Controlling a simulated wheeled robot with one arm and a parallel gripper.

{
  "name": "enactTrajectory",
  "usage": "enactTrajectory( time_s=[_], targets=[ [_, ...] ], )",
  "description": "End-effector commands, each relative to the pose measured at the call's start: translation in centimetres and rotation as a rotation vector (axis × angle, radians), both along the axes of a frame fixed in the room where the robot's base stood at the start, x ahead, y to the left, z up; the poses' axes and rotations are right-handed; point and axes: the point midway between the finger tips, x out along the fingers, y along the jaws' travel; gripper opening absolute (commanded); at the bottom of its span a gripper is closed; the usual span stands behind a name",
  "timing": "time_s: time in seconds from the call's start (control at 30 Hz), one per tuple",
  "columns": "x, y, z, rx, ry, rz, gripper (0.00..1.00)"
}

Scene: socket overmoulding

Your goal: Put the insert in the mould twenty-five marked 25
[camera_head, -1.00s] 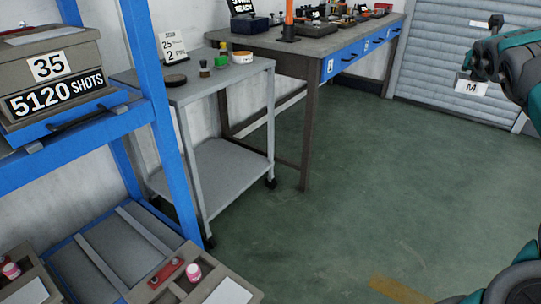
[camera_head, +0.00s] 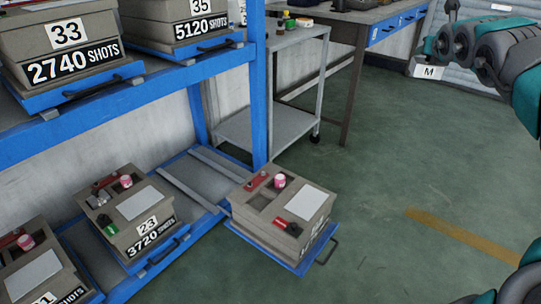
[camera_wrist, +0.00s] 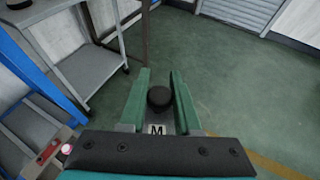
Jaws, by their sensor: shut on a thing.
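My gripper (camera_head: 437,48) is at the upper right of the head view, shut on the insert (camera_head: 428,71), a pale block marked M. In the wrist view the insert (camera_wrist: 157,129) shows its M label and a dark round knob between the green fingers. It is held in the air over open floor. A mould (camera_head: 318,215) on a pulled-out blue tray stands at the lower shelf's right end. Its front number is too oblique to read. Its top has recesses, a red part, a pink-capped pot, a red-and-black piece and a pale plate.
The mould marked 23 (camera_head: 130,245) sits left of the pulled-out one, with an empty bay between. Moulds 33 (camera_head: 65,50) and 35 (camera_head: 195,30) are on the upper shelf. A blue rack post (camera_head: 257,110) and a grey trolley (camera_head: 290,45) stand behind. The green floor is clear.

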Motion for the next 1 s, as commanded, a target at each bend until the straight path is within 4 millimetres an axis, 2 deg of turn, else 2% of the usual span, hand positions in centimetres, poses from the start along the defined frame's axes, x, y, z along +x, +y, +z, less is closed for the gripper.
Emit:
enactTrajectory(
  time_s=[0.03,0.1,0.23,0.4,0.5,0.63,0.83,1.0],
  targets=[
    [0.6,2.8,-1.9,0.003,0.000,0.056,0.00],
    [1.2,6.2,-3.9,0.002,0.004,0.127,0.00],
    [1.8,12.5,-7.2,-0.001,0.002,0.252,0.00],
    [1.2,19.5,-11.2,0.000,0.004,0.391,0.00],
    [0.6,22.2,-13.8,-0.001,0.006,0.450,0.00],
    [0.0,24.7,-17.3,-0.002,0.008,0.506,0.00],
    [-0.6,26.7,-22.2,-0.004,0.012,0.560,0.00],
    [-0.8,28.0,-24.9,-0.005,0.010,0.595,0.00]
  ],
)
